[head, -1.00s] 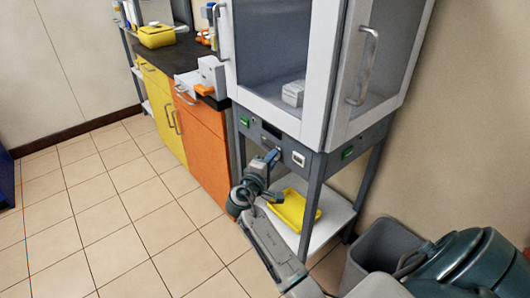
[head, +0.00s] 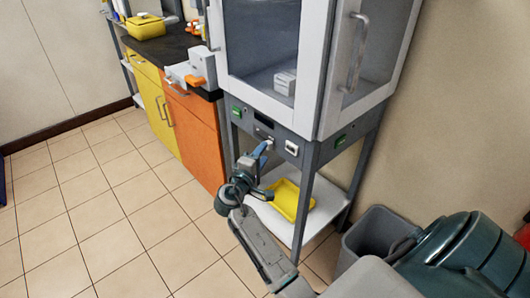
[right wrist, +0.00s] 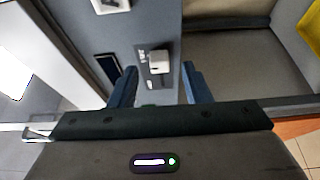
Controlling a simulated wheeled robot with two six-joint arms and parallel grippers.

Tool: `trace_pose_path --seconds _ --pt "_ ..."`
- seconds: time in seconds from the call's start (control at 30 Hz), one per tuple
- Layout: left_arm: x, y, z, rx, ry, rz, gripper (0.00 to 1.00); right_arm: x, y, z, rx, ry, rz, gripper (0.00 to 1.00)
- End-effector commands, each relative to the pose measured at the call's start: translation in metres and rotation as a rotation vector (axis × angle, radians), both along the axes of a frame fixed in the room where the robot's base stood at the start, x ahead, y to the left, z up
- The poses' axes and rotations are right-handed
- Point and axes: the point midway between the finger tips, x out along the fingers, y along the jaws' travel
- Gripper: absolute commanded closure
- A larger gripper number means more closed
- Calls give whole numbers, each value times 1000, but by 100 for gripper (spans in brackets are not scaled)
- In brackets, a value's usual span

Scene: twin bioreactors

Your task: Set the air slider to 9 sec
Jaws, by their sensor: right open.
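The slider (right wrist: 159,62) is a small pale knob on the grey front panel of the glass cabinet, with tiny lettering beside it that I cannot read. My right gripper (right wrist: 160,86) is open, with one blue-grey finger on each side of the knob in the right wrist view. I cannot tell whether the fingers touch it. In the head view the right gripper (head: 265,147) is at the panel (head: 314,153), just below the dark display (head: 264,124), and largely hides the slider. The display also shows in the right wrist view (right wrist: 108,68), its reading illegible. My left gripper is not in view.
A white switch (head: 291,147) sits right of the gripper and a green one (head: 237,111) to the left. A yellow tray (head: 287,205) lies on the shelf (head: 318,212) below. A grey bin (head: 370,235) stands right. Open tiled floor lies to the left.

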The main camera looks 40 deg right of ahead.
Motion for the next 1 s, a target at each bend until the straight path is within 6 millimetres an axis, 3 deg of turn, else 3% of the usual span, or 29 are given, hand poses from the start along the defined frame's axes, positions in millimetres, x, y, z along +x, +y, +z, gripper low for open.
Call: trace_pose_path --seconds 0.2,0.4,1.0 --pt "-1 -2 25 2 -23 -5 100 -21 41 -3 6 1 0 56" --pt "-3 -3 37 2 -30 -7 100 -33 64 -2 4 2 0 56" --pt "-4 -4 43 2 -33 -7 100 -38 72 -1 0 1 -1 56"
